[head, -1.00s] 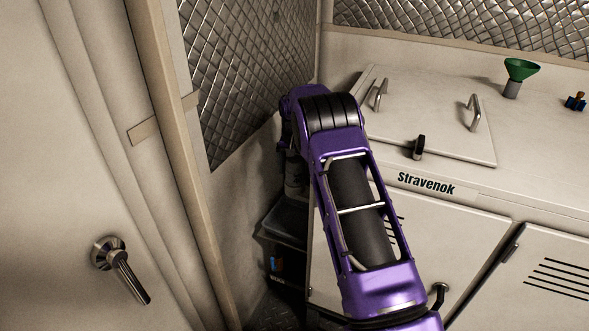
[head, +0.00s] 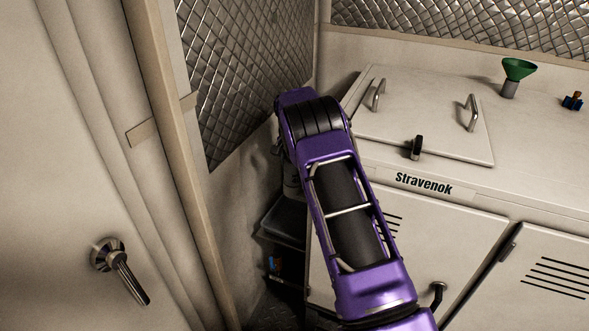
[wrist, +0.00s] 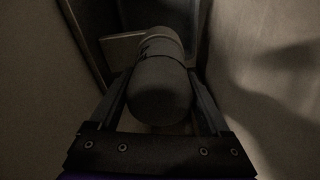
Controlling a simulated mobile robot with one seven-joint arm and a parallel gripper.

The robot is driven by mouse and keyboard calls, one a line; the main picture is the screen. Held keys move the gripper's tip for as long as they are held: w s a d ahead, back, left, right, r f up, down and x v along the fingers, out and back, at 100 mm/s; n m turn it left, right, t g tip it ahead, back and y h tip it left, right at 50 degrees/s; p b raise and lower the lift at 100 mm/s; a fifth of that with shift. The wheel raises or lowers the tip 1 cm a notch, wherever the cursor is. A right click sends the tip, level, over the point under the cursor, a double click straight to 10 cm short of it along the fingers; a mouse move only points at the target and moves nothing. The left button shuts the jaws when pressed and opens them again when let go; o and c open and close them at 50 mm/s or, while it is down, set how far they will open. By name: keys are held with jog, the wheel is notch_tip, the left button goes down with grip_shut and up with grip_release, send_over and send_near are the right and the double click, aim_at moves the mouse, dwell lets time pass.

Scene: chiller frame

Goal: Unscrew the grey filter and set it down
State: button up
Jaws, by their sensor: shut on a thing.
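The grey filter (wrist: 162,88) is a rounded cylinder with dark markings towards its far end. In the wrist view it lies between the two fingers of my gripper (wrist: 163,100), which is shut on it. Its far end points to a pale surface, and I cannot tell whether it is still joined to anything there. In the head view my purple arm reaches into the corner left of the white cabinet and hides most of my gripper and the filter.
A dark shelf (head: 287,218) sits low in the corner, with a small blue and red item (head: 275,264) below it. The white cabinet (head: 440,235) stands right of my arm. A green funnel (head: 518,70) is on its top. A door handle (head: 120,270) is at left.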

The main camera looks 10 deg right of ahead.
jog(key=shift+c, duration=1.2)
jog(key=n, duration=0.4)
jog(key=shift+n+b, duration=0.3)
jog(key=shift+n, duration=0.1)
jog(key=n+y, duration=0.1)
jog(key=n, duration=0.3)
jog(key=shift+a, duration=0.15)
jog(key=o, duration=1.5)
jog(key=shift+s, duration=0.1)
jog(key=shift+c, duration=0.2)
jog(key=shift+r, duration=0.1)
